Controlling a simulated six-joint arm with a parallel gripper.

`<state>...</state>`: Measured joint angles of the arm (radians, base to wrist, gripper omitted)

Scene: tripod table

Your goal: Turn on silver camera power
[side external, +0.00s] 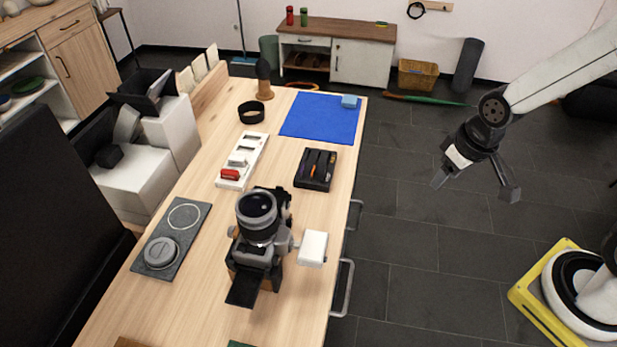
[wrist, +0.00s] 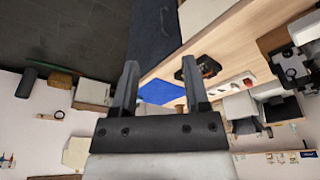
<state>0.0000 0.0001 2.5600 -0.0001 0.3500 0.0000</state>
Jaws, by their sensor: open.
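The silver camera (side external: 257,218) stands on the wooden table with its large dark lens facing up toward the side external view. It sits on a black mount, with a white block (side external: 313,247) at its right. I cannot make out a power switch on it. My gripper (side external: 474,190) hangs in the air to the right of the table, well apart from the camera, with its fingers spread and nothing between them. In the wrist view the two fingers of my gripper (wrist: 159,88) also stand apart and empty.
The table (side external: 205,290) also holds a blue cloth (side external: 318,118), a black tool tray (side external: 316,170), a white tray (side external: 243,160) and a dark plate with a lens cap (side external: 172,238). Metal handles (side external: 343,288) stick out from its right edge. The floor between table and arm is clear.

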